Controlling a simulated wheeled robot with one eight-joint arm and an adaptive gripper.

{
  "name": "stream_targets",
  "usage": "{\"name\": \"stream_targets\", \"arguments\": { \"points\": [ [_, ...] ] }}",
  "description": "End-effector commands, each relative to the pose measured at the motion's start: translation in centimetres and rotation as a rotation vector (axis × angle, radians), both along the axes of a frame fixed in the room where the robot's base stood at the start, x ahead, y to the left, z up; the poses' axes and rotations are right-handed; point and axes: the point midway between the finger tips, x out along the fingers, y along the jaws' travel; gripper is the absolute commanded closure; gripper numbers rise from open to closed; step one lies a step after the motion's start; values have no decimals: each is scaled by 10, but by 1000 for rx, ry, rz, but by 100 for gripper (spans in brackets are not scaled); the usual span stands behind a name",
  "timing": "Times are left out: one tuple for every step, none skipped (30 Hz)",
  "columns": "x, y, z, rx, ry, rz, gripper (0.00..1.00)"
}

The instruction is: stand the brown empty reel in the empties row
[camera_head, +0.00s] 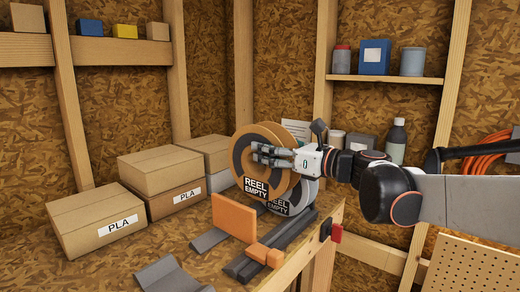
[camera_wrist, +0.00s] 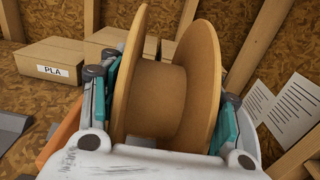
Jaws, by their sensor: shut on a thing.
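My gripper (camera_head: 268,153) is shut on the brown empty reel (camera_head: 242,151), with one padded finger against each flange. In the wrist view the reel (camera_wrist: 160,95) fills the space between the fingers, and its bare hub shows. In the head view the reel is upright, its "REEL EMPTY" label facing out. A grey reel (camera_head: 303,197) with a similar label stands just behind and to the right of it, partly hidden. Dark rails (camera_head: 283,243) run along the bench's right edge below them. I cannot tell whether the brown reel touches the rails or the grey reel.
An orange upright plate (camera_head: 234,217) and an orange block (camera_head: 265,255) stand at the near part of the rails. Grey angled pieces (camera_head: 168,275) lie on the bench. PLA boxes (camera_head: 97,221) stand at the left. A bottle (camera_head: 395,143) and tins are behind my arm.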

Motion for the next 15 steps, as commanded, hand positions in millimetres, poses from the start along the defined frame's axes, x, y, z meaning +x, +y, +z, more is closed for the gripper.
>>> {"name": "stream_targets", "arguments": {
  "points": [
    [0,0,0,0,0,0,77],
    [0,0,0,0,0,0,77],
    [0,0,0,0,0,0,77],
    [0,0,0,0,0,0,77],
    [0,0,0,0,0,0,77],
    [0,0,0,0,0,0,77],
    [0,0,0,0,0,0,77],
    [0,0,0,0,0,0,77],
    [0,0,0,0,0,0,77],
    [0,0,0,0,0,0,77],
    [0,-1,0,-1,1,0,77],
    [-1,-1,0,-2,1,-1,77],
    [-1,-1,-1,-1,2,-1,77],
    [0,-1,-2,-1,2,0,77],
    [0,-1,-4,-1,2,0,77]
  ]
}}
